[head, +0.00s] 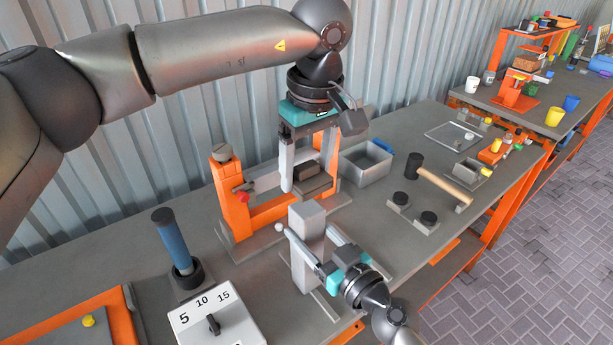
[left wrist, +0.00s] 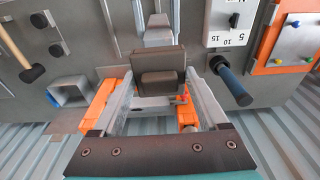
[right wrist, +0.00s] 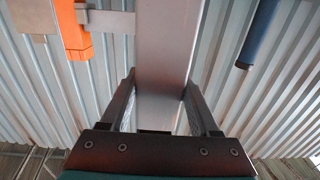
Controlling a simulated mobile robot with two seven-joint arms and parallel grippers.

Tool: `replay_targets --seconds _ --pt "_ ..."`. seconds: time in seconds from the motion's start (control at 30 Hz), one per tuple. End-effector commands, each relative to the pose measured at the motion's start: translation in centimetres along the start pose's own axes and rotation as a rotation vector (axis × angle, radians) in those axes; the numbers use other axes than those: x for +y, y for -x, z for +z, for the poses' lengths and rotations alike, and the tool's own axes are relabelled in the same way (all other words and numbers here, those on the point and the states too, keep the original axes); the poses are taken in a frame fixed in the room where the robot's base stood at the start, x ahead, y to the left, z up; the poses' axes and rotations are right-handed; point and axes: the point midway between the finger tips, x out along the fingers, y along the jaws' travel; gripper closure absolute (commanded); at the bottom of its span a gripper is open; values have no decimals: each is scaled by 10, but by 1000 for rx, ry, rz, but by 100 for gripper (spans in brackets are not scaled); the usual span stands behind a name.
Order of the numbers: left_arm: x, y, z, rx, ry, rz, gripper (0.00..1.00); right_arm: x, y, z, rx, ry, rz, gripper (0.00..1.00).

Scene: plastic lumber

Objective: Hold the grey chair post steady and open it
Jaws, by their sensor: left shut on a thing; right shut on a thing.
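The grey chair post (head: 307,222) stands upright on the bench, in front of an orange frame. My right gripper (head: 311,232) reaches in from the lower right with one finger on each side of the post and is shut on it. The post (right wrist: 165,50) fills the gap between the fingers in the right wrist view. My left gripper (head: 306,178) points down at the orange frame, shut on a dark stepped block (left wrist: 160,70) that shows between its fingers in the left wrist view. The fingers partly hide the block in the head view.
The orange frame (head: 232,205) stands just behind the post. A blue-handled tool (head: 172,240) and a dial box (head: 215,318) are to the left. A grey bin (head: 366,165), a mallet (head: 440,183) and black knobs (head: 400,198) are to the right. A corrugated wall rises behind.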

Motion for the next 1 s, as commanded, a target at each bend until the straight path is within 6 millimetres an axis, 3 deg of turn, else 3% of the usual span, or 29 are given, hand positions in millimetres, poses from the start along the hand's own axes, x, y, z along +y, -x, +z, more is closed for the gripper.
replay_targets --seconds 0.1,0.13,0.4,0.77,1.0 --pt "0 0 0 0 0 0 90 0 0 1 -2 1 0 100" --pt "0 0 0 0 0 0 90 0 0 1 -2 1 0 34" --pt "0 -1 0 0 -1 0 90 0 0 1 -1 0 0 4" --pt "0 0 0 0 0 -1 90 0 5 1 -2 0 0 3" --pt "0 3 0 0 0 0 90 0 39 2 -5 0 0 3"
